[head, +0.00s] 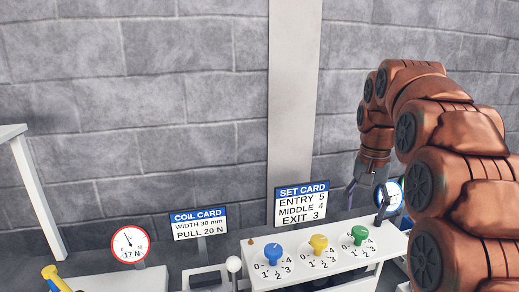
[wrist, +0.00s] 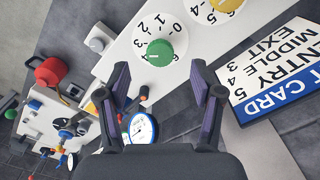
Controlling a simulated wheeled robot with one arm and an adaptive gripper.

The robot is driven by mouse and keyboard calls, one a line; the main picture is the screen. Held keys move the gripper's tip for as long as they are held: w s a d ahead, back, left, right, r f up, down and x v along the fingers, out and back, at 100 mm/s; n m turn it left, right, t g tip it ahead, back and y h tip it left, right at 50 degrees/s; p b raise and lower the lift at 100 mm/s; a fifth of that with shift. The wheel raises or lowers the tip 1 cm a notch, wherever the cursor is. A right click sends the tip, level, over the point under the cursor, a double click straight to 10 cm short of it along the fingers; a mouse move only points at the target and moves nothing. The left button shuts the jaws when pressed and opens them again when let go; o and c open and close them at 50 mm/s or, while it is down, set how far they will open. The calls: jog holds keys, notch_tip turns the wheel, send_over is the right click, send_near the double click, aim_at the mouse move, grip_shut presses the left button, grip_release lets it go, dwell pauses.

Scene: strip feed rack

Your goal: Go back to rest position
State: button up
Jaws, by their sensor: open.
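My gripper (head: 367,190) hangs at the right in the head view, just behind the right end of the white knob panel (head: 335,262). Its two fingers are spread with nothing between them. In the wrist view my gripper (wrist: 160,82) is also open and empty, its fingers apart from the green knob (wrist: 160,52). The head view shows the blue knob (head: 273,252), yellow knob (head: 319,243) and green knob (head: 359,235) in a row on numbered dials. The rust-coloured arm fills the right side and hides part of the area behind it.
The set card (head: 301,204) stands behind the panel, reading entry 5, middle 4, exit 3. The coil card (head: 199,223) and a round gauge (head: 130,246) near 17 N stand left. Another gauge (wrist: 141,127) lies below my fingers in the wrist view. A grey block wall closes the back.

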jog(key=s+a+f+n, duration=0.2)
jog(key=s+f, duration=0.3)
jog(key=s, duration=0.5)
jog(key=s+a+f+n+g, duration=0.1)
jog(key=s+a+f, duration=0.3)
jog(key=s, duration=0.7)
jog(key=s+a+f+n, duration=0.3)
jog(key=s+a+f, duration=0.1)
jog(key=s, duration=0.7)
jog(key=shift+s+f+g+p, duration=0.25)
jog(key=shift+f+g+p, duration=0.2)
jog(key=shift+f, duration=0.4)
dwell(0.4)
